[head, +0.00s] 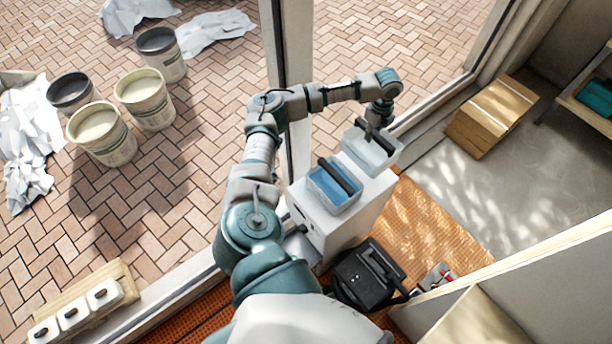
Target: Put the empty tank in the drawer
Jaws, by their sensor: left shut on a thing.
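My left gripper (376,126) is shut on the dark handle of a pale, see-through tank (384,154). This tank shows no blue in it and is over the far end of a white cabinet (352,222); I cannot tell whether it touches the top. A second tank (333,192), with blue contents and a dark handle, sits on the near end of the cabinet top. I cannot make out an open drawer for sure. My right gripper is not in view.
A black case (366,276) stands on the orange mat (425,222) beside the cabinet. A cardboard box (490,114) is at the right. Several buckets (103,134) and crumpled white sheets (28,140) lie on the paving outside. A pale partition (545,265) fills the lower right.

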